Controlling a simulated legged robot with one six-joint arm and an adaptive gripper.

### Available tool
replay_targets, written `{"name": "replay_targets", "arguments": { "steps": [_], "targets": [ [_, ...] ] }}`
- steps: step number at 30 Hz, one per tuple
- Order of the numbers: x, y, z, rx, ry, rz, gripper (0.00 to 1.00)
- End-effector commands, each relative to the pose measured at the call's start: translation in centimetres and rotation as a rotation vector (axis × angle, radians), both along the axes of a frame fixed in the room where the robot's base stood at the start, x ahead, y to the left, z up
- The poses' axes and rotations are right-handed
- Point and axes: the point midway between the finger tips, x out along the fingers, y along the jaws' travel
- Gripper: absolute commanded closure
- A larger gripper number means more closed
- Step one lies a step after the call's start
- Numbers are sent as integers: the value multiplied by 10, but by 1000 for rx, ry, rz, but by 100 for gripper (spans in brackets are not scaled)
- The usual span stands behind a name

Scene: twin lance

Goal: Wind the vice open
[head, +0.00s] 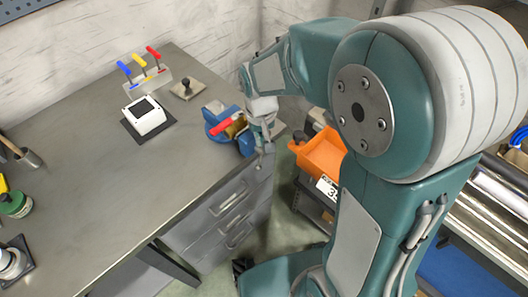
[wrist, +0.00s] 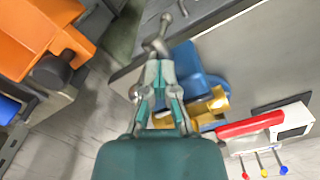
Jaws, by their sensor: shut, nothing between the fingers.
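The blue vice (head: 246,146) stands at the right-hand edge of the grey workbench. A brass-coloured piece (head: 236,130) and a red bar (head: 221,126) sit at its jaws. In the wrist view the vice's blue body (wrist: 198,68) lies just right of my fingers, with the brass-coloured piece (wrist: 208,106) and red bar (wrist: 250,125) beside it. A grey metal handle (wrist: 157,46) shows just beyond my fingertips. My gripper (wrist: 158,66) is shut and empty, close to the handle; I cannot tell whether they touch. In the head view my gripper (head: 264,128) hangs over the vice's right side, partly hiding it.
An orange bin (head: 320,153) stands off the bench to the right. A rack with red, yellow and blue handles (head: 146,70), a white box (head: 145,115) and a small plate with a knob (head: 187,88) stand left of the vice. The bench's middle (head: 120,190) is clear.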

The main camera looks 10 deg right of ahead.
Motion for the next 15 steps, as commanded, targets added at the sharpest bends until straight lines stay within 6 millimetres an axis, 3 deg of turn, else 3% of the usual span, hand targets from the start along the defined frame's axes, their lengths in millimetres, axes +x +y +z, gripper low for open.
{"name": "replay_targets", "arguments": {
  "steps": [15],
  "targets": [
    [6, -8, -2, 0, -3, 0, 100]
  ]
}}
